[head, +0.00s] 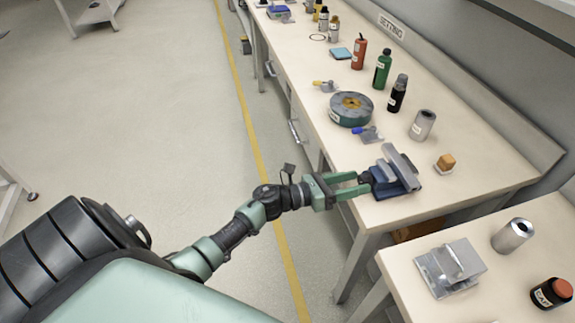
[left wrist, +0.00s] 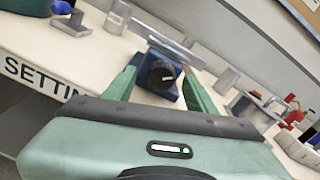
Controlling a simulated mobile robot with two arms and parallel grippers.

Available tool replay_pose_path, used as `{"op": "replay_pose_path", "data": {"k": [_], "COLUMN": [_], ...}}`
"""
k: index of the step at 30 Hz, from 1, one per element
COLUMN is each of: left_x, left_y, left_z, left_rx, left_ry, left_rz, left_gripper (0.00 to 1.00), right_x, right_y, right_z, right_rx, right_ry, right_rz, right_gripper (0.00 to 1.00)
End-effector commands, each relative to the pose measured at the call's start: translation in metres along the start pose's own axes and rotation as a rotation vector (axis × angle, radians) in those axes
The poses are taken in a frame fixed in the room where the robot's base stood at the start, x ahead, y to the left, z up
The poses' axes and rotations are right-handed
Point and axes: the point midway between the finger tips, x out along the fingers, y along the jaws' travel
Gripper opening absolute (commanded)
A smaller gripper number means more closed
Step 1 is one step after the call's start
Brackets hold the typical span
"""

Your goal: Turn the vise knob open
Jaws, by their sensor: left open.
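The blue vise (head: 396,178) with grey jaws sits near the front edge of the bench, at its near end in the head view. Its black knob (head: 365,178) faces my left gripper (head: 352,184). In the left wrist view the round knob (left wrist: 162,74) shows a pale mark and lies between the two green fingers of my left gripper (left wrist: 165,88). The gripper is open, with a finger on either side of the knob; I cannot tell whether they touch it. The vise body (left wrist: 158,92) shows behind the knob. My right gripper is not in view.
A second bench (head: 400,262) at the lower right holds a metal block (head: 449,267) and cans. The floor at left is mostly clear.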

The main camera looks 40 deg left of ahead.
Motion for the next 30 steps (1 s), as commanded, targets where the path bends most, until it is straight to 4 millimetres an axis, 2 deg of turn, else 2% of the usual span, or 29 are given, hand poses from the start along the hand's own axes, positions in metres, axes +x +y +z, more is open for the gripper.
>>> {"op": "replay_pose_path", "data": {"k": [5,6,16,20,30], "left_x": [0.001,-0.012,-0.079,-0.081,-0.095], "left_y": [-0.001,0.002,0.000,0.014,0.050], "left_z": [0.001,-0.003,-0.004,-0.019,-0.077], "left_rx": [0.303,0.296,0.289,0.110,-0.334], "left_ry": [-0.004,0.003,0.003,-0.006,-0.028], "left_rz": [0.001,0.001,-0.001,0.061,0.231], "left_gripper": [0.56,0.56,0.56,0.56,0.56], "right_x": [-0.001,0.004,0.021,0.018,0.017], "right_y": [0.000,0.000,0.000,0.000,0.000], "right_z": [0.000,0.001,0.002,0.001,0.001], "right_rx": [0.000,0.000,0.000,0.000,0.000], "right_ry": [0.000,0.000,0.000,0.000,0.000], "right_rz": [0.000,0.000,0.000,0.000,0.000], "right_gripper": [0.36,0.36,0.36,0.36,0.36]}}
